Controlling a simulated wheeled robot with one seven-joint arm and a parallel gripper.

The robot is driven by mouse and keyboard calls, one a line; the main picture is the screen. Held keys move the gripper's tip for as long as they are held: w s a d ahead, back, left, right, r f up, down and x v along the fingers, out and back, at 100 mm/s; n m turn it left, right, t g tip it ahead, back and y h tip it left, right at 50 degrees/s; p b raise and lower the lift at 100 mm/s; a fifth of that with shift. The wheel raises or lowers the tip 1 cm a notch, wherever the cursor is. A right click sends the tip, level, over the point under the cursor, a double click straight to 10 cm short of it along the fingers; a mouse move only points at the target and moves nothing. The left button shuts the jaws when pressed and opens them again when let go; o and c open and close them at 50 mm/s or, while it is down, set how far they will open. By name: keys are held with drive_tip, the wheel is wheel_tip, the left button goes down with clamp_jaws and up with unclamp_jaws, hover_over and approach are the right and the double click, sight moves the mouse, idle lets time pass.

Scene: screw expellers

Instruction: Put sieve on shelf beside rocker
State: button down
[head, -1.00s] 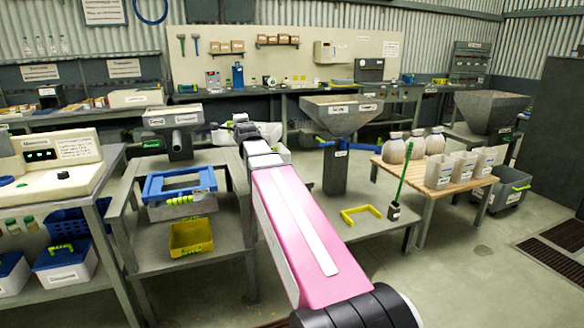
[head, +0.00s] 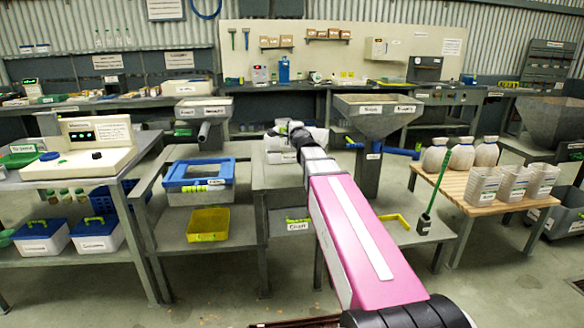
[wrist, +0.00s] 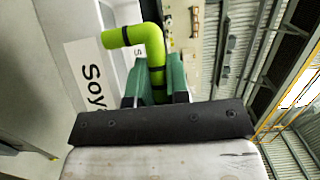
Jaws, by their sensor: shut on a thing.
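My gripper (wrist: 150,92) is shut on a bright green bent handle (wrist: 146,42), seen in the wrist view. A pale surface with a label reading "Soya" (wrist: 90,72) lies left of the handle. In the head view my gripper (head: 290,130) is small and partly hidden by my arm. A white box-like thing (head: 280,157) is directly below it at the central bench. I cannot tell for sure which thing is the sieve or the rocker. A blue-framed box with a yellow-green handle (head: 200,172) stands on the grey stand left of my arm.
A yellow tray (head: 208,224) lies on the lower shelf of that stand. A grey hopper (head: 378,115) stands just right of my gripper. A wooden table (head: 455,198) with jars and white containers is at the right. Open floor lies in front.

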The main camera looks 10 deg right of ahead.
sight(271, 140)
drive_tip(key=w+a+f+n+y, duration=0.1)
drive_tip(key=a+y, duration=0.1)
drive_tip(key=w+a+f+n+g+y, duration=0.1)
drive_tip(key=a+f+n+y, duration=0.1)
drive_tip(key=a, duration=0.1)
drive_tip(key=w+a+f+n+g+y, duration=0.1)
drive_tip(key=a+f+y, duration=0.1)
drive_tip(key=shift+a, duration=0.15)
drive_tip(key=shift+a+n+y, duration=0.3)
drive_tip(key=shift+a+n, duration=0.05)
drive_tip(key=shift+n, duration=0.05)
drive_tip(key=shift+w+f+g, duration=0.15)
drive_tip(key=shift+f+g, duration=0.05)
drive_tip(key=shift+g, duration=0.1)
drive_tip(key=d+f, duration=1)
drive_tip(key=d, duration=0.1)
drive_tip(key=shift+w+f+y, duration=0.2)
drive_tip(key=shift+f+y, duration=0.1)
drive_tip(key=shift+f, duration=0.05)
drive_tip(key=c, duration=1.1)
unclamp_jaws()
drive_tip(key=shift+d, duration=0.1)
